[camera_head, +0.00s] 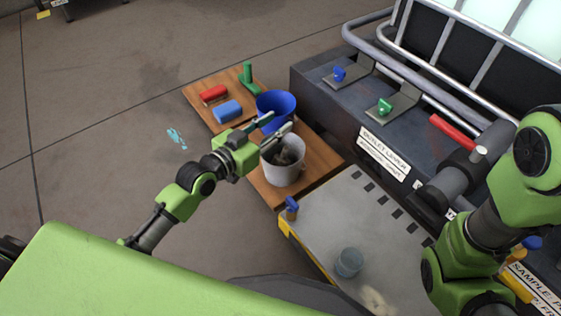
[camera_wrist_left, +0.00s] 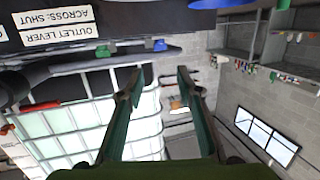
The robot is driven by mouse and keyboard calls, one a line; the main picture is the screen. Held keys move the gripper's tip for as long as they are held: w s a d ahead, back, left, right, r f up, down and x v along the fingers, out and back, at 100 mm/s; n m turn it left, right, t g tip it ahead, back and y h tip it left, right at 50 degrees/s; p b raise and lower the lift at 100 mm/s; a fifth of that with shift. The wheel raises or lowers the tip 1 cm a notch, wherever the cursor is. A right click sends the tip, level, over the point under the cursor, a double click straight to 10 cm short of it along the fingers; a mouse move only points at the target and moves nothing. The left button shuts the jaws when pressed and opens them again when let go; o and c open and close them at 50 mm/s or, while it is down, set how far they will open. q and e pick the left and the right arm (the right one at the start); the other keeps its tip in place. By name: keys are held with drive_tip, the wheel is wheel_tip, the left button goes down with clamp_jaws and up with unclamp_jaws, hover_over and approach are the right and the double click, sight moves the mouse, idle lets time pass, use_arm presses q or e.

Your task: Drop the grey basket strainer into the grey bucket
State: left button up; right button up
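The grey bucket (camera_head: 284,172) stands on a brown wooden board, open side up. Something dark shows inside it, partly hidden, and I cannot tell what it is. A small grey-blue cylinder (camera_head: 348,262), which looks like the basket strainer, stands on the grey platform nearer to me. My left gripper (camera_head: 279,121) is just above the far side of the bucket, pointing away over it. In the left wrist view its two fingers (camera_wrist_left: 160,82) are spread apart with nothing between them. My right arm comes in at the right, but its gripper does not show.
A blue bucket (camera_head: 275,109) stands behind the grey one. A red roll (camera_head: 213,93), a blue block (camera_head: 228,111) and a green piece (camera_head: 248,78) lie on the board (camera_head: 318,155). A dark bench (camera_head: 340,110) with levers and a caged tank flank the right. Teal gloves (camera_head: 176,138) lie on the floor.

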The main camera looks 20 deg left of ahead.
use_arm(q)
drive_tip(key=v, duration=1.1)
drive_tip(key=shift+s+a, duration=0.15)
drive_tip(key=shift+s, duration=0.2)
